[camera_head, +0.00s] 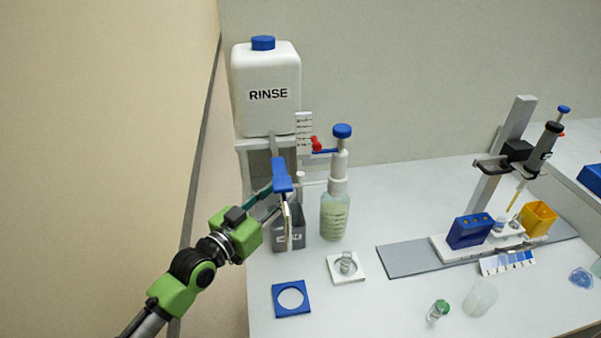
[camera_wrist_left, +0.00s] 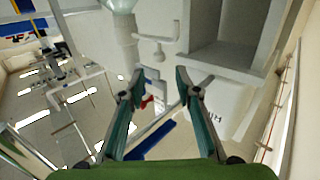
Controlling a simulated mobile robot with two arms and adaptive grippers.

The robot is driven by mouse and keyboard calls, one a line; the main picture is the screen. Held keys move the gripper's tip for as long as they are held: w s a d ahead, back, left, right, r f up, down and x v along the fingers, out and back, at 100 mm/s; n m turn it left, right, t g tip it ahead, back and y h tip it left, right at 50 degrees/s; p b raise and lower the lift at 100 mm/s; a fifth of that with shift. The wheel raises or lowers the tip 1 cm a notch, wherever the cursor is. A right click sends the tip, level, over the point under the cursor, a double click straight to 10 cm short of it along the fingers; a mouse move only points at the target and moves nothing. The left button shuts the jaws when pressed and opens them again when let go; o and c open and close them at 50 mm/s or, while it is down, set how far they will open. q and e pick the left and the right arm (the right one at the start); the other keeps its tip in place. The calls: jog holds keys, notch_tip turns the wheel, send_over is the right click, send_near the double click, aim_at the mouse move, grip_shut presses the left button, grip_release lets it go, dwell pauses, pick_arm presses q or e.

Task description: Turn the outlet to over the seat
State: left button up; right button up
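A dispenser bottle (camera_head: 334,216) with a blue knob on top stands right of the grey waste bin (camera_head: 288,238). Its thin pale outlet (camera_head: 314,183) points left, to the bin's side, away from the seat. The seat is a white square plate (camera_head: 358,278) in front of the bottle, with a small clear vial (camera_head: 346,264) on it. My left gripper (camera_head: 280,198) is beside the rinse tank's tap, near the bin. Its fingers (camera_wrist_left: 160,77) are spread with nothing clearly held between them. My right gripper is out of view.
The white RINSE tank (camera_head: 266,90) stands on a grey stand, with a long blue lever (camera_head: 282,175) close to my fingers. A blue plate with a hole (camera_head: 291,311) lies in front. A pipette stand (camera_head: 510,150) is at right.

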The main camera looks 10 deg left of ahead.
aim_at(298, 177)
pick_arm(q)
jog(key=x, duration=0.9)
jog(key=shift+w+d+p, duration=0.1)
jog(key=shift+w+p, duration=0.05)
jog(key=shift+p, duration=0.15)
grip_shut()
